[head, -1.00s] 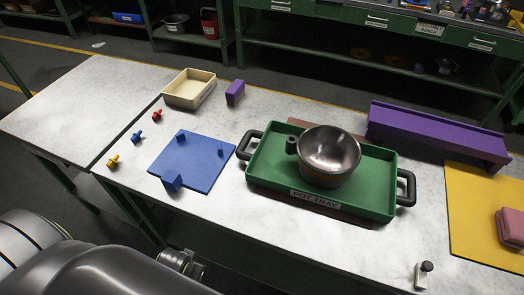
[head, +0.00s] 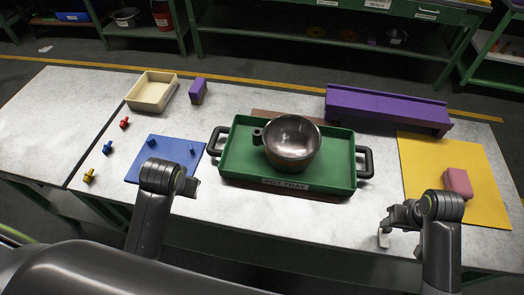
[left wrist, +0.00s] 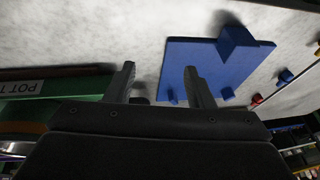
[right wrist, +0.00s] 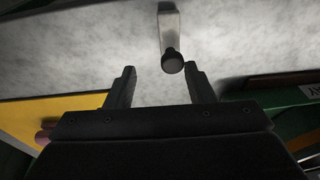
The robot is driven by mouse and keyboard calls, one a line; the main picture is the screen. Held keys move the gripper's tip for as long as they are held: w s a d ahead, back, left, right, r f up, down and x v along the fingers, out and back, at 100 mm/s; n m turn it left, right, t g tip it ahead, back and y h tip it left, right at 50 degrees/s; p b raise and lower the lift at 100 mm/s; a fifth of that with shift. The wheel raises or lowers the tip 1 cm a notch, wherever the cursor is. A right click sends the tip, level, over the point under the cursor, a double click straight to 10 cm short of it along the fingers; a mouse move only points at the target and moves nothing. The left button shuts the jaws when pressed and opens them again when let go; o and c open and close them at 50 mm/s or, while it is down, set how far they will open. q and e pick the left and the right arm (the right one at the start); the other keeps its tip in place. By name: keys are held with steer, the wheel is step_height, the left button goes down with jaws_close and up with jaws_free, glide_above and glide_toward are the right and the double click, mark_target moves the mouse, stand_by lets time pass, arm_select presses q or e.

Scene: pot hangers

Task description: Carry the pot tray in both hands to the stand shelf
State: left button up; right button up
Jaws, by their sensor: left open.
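The green pot tray (head: 235,165) lies on the bench on a brown mat, with a metal pot (head: 291,142) standing in it. Its black left handle (head: 214,141) and right handle (head: 367,163) stick out at the sides, free of both grippers. A long purple raised shelf (head: 385,108) stands behind and right of the tray; I cannot tell whether it is the stand shelf. My left gripper (left wrist: 160,68) is open and empty, left of the tray near the blue board. My right gripper (right wrist: 161,69) is open and empty, right of the tray near the front edge.
A metal bracket with a dark knob (right wrist: 172,62) stands close before my right gripper. The blue board (head: 170,162) has upright pieces. A yellow mat (head: 420,165) holds a pink block (head: 457,183). A cream bin (head: 152,91), purple block (head: 198,91) and small coloured knobs lie left.

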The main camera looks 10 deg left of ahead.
steer(key=w+a+r+g+y, duration=0.1)
steer(key=w+r, duration=0.5)
steer(key=w, duration=0.7)
step_height(320, 180, up, 9)
steer(key=g, duration=0.1)
glide_above(371, 163)
steer(key=d, duration=0.4)
arm_select(q)
steer(key=w+d+r, duration=0.1)
steer(key=w+r, duration=0.3)
steer(key=w, duration=0.4)
steer(key=w+d+r, duration=0.2)
steer(key=w+r, duration=0.3)
steer(key=w, duration=0.4)
steer(key=shift+w+d+r, duration=0.2)
steer(key=shift+r, duration=0.1)
arm_select(e)
steer(key=shift+a+y, duration=0.15)
steer(key=shift+y, duration=0.25)
arm_select(q)
steer(key=shift+f, duration=0.1)
